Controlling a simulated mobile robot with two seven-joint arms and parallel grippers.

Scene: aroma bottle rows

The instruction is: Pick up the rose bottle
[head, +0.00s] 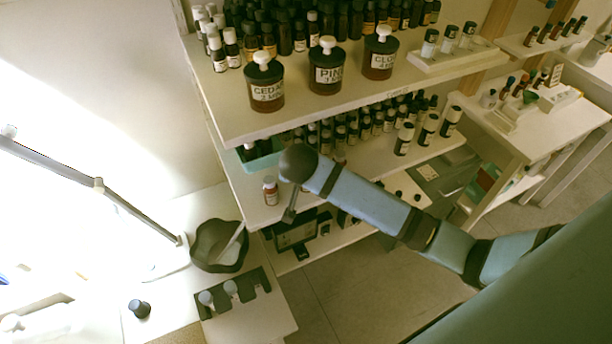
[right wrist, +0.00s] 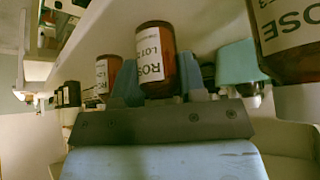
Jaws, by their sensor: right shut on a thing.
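A rose bottle (right wrist: 155,55), red-brown with a white label reading "ROS" and "LOT", is between the fingers of my right gripper (right wrist: 157,80). The picture from the right wrist is upside down, so the bottle's base shows at the top. The gripper is shut on it. Another rose bottle (right wrist: 287,40) is large at the right edge of that view, and a similar bottle (right wrist: 108,76) is to the left. In the head view my right wrist covers the held bottle at the middle shelf. A small red bottle (head: 270,191) stands left of the wrist. My left gripper is not visible.
The upper shelf (head: 330,98) holds large jars and rows of dark bottles just above my right arm. A teal box (head: 262,157) is on the middle shelf. A dark bowl (head: 218,247) and a black rack (head: 240,292) are on the counter at lower left.

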